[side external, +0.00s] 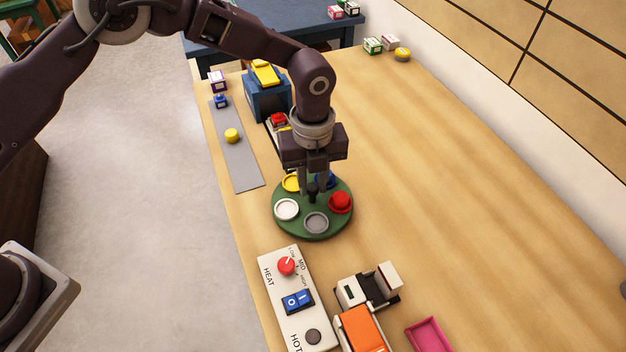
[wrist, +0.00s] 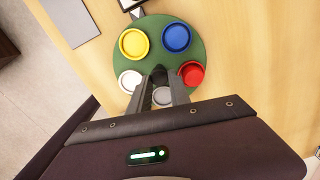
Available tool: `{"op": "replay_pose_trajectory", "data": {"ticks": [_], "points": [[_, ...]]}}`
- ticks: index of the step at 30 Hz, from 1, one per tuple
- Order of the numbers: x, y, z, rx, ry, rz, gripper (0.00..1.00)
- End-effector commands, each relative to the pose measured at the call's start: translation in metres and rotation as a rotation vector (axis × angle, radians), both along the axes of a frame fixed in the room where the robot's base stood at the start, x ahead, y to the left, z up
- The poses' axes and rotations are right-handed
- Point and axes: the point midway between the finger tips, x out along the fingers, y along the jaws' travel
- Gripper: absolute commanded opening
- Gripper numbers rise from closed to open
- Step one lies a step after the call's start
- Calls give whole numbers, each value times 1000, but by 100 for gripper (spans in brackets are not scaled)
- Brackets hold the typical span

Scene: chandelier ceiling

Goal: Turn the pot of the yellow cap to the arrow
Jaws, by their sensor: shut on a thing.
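A round green turntable (side external: 285,225) stands on the wooden table and carries a ring of coloured pots. The yellow pot (wrist: 133,43) is at the upper left of the disc in the wrist view; in the side view it (side external: 291,183) is partly behind my gripper. A small grey pointed marker (wrist: 137,14), apparently the arrow, lies at the disc's top rim, between yellow and blue but nearer yellow. A yellow cap (side external: 231,135) lies on a grey strip. My gripper (side external: 313,188) points down, shut on the dark central knob (wrist: 158,73), which the fingers partly hide.
Blue (wrist: 176,38), red (wrist: 191,74), white (wrist: 130,80) and grey (wrist: 162,96) pots share the disc. A control panel (side external: 295,325) and an orange toy truck (side external: 361,330) stand in front. A blue box (side external: 268,103) stands behind. The table's right side is clear.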

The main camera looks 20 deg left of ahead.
Motion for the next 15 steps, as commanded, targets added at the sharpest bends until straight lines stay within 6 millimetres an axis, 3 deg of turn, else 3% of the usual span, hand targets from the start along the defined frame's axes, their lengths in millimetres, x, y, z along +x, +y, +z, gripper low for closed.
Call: {"op": "replay_pose_trajectory", "data": {"ticks": [15], "points": [[1,1,2,-2,-5,-239,0]]}}
